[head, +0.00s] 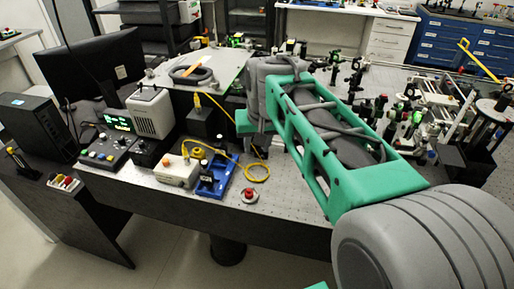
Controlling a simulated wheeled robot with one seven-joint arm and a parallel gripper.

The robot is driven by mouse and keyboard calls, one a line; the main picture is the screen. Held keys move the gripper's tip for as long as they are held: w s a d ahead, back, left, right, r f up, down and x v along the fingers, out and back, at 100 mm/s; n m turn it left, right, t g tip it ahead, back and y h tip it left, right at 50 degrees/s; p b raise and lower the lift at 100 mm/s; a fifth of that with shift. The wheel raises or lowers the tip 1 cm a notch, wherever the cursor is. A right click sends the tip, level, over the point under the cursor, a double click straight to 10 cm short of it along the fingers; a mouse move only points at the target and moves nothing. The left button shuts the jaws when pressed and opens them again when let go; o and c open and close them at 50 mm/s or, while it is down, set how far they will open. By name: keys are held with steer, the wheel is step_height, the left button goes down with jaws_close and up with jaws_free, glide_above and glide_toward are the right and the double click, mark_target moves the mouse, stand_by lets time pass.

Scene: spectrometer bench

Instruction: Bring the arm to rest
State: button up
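My arm, in green and grey, reaches from the lower right of the head view up to the middle, over the optical bench (300,205). Its far end is a grey joint with a small green part at its left, above the bench. I cannot make out any gripper fingers; my gripper is not visible, and the arm may hide it. Whether it holds anything does not show.
Left of my arm are a white box (178,171), a blue tray (214,180), a yellow cable (258,172), a red button (249,195), a control box (106,149) and a monitor (92,68). Dense optics (405,115) stand right. The bench's front strip is mostly clear.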

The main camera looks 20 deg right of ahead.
stand_by(0.4)
steer(key=s+a+f+n, duration=0.1)
steer(key=s+a+f, duration=0.1)
steer(key=s+f, duration=0.2)
steer(key=s+a+f+n, duration=0.1)
steer(key=s+f, duration=0.3)
steer(key=s, duration=0.6)
steer(key=shift+a+f, duration=0.4)
steer(key=shift+a, duration=0.1)
steer(key=shift+c, duration=0.4)
stand_by(0.3)
